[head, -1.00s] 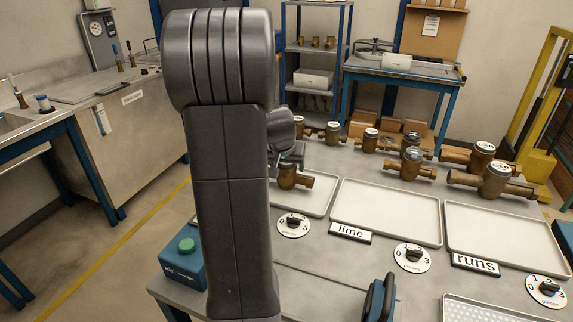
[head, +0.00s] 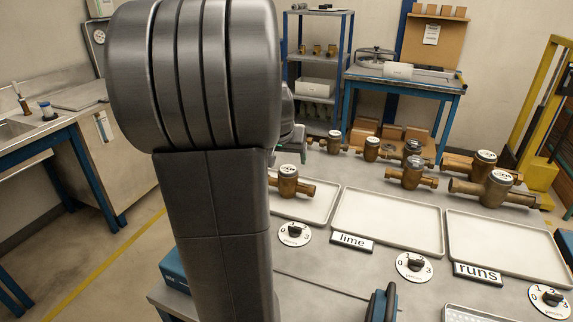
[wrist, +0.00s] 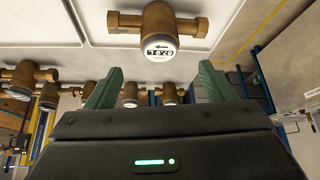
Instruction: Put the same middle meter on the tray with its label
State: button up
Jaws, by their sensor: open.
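A brass meter (head: 289,184) with a white round face lies on the left tray (head: 318,214). In the wrist view this meter (wrist: 158,24) is beyond the fingertips and apart from them. My gripper (wrist: 160,72) is open, with nothing between its green fingers. In the head view my arm hides most of the gripper and the left tray's left part; no label for that tray shows. The middle tray (head: 388,222) is empty, with a "lime" label (head: 352,242) in front. The right tray (head: 505,245) is empty, with a "runs" label (head: 478,273).
Several other brass meters stand behind the trays, including one behind the middle tray (head: 411,172) and a large one behind the right tray (head: 497,188). Numbered dials (head: 414,266) sit along the front. A blue-handled device (head: 382,302) stands at the front edge.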

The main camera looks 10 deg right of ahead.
aim_at(288, 169)
jog(key=shift+v, duration=1.15)
jog(key=x, duration=1.2)
jog(key=shift+f, duration=0.15)
jog(key=shift+w+r, duration=0.1)
jog(key=shift+r, duration=0.6)
jog(key=shift+f, duration=0.1)
